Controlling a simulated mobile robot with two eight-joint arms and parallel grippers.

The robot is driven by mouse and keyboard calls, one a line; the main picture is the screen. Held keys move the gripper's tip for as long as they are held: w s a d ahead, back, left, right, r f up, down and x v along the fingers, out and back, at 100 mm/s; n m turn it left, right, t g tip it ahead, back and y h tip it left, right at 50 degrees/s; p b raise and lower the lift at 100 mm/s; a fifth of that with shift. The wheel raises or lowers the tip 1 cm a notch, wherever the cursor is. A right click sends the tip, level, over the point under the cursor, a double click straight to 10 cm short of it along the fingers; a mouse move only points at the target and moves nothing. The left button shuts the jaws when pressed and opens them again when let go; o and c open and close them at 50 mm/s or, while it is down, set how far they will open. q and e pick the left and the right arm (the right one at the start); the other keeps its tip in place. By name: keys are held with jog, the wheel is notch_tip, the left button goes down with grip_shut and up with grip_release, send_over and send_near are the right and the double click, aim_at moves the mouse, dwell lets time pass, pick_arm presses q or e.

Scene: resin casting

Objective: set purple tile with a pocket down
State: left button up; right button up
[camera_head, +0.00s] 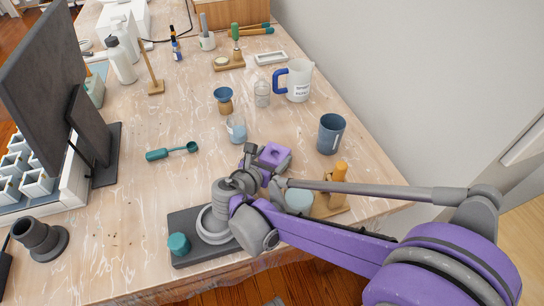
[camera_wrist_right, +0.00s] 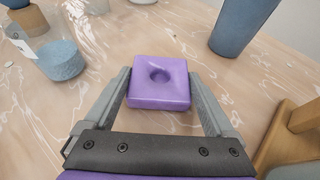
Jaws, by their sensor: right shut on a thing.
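The purple tile with a pocket (camera_wrist_right: 160,90) is a square block with a round hollow in its top. In the right wrist view it sits between the two fingers of my right gripper (camera_wrist_right: 162,97), which is shut on it. In the head view the tile (camera_head: 273,155) shows at the end of my right arm, over the near part of the table. My right gripper (camera_head: 275,165) partly hides it there. I cannot tell whether the tile touches the table top (camera_head: 185,120). My left gripper is not in view.
Near the tile are a dark blue cup (camera_head: 331,134), a small beaker with blue liquid (camera_head: 236,128) and a wooden stand (camera_head: 330,205). A dark tray (camera_head: 190,222) lies under my right arm. A teal scoop (camera_head: 172,151) lies left. Bare table lies between the scoop and the beaker.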

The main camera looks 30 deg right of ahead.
jog(key=shift+f, duration=0.1)
jog(key=o, duration=1.1)
jog(key=shift+r, duration=0.2)
jog(key=p+v, duration=0.2)
jog(key=v, duration=1)
jog(key=shift+p, duration=0.35)
